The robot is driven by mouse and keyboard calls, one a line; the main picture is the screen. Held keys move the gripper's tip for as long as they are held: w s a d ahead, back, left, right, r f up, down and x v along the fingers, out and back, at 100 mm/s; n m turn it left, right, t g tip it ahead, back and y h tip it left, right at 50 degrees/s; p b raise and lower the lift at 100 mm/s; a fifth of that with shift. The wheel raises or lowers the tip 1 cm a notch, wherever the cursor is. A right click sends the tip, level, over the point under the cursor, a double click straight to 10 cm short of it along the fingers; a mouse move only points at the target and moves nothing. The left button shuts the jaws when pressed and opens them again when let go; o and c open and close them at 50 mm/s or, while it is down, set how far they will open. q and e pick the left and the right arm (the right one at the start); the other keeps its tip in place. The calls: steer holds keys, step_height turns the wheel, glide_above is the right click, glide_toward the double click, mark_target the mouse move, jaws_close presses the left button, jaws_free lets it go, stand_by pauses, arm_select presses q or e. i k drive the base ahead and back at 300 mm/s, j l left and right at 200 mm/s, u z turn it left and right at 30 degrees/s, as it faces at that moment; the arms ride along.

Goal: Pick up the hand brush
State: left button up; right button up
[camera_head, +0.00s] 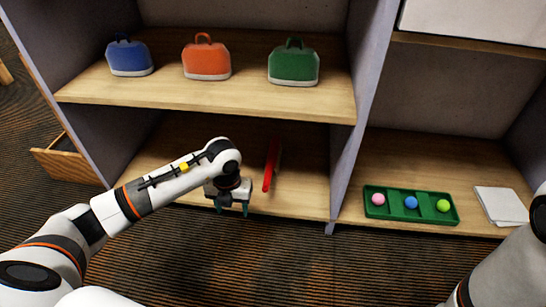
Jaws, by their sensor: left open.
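The hand brush appears to be the narrow red object (271,165) on the lower left shelf, with its long side running away from me. Its bristles cannot be made out. My left gripper (232,208) is open and empty at the front edge of that shelf. It is to the left of the red object and nearer to me, apart from it, with its fingers pointing down. My right arm shows at the lower right corner, but its gripper is out of view.
Blue (129,57), orange (207,59) and green (293,64) bags stand on the shelf above. An upright divider (357,120) is right of the red object. A green tray (385,210) with three balls and white cloth-like sheets (501,205) lie on the lower right shelf.

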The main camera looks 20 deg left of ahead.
mark_target(271, 160)
steer(key=i, duration=1)
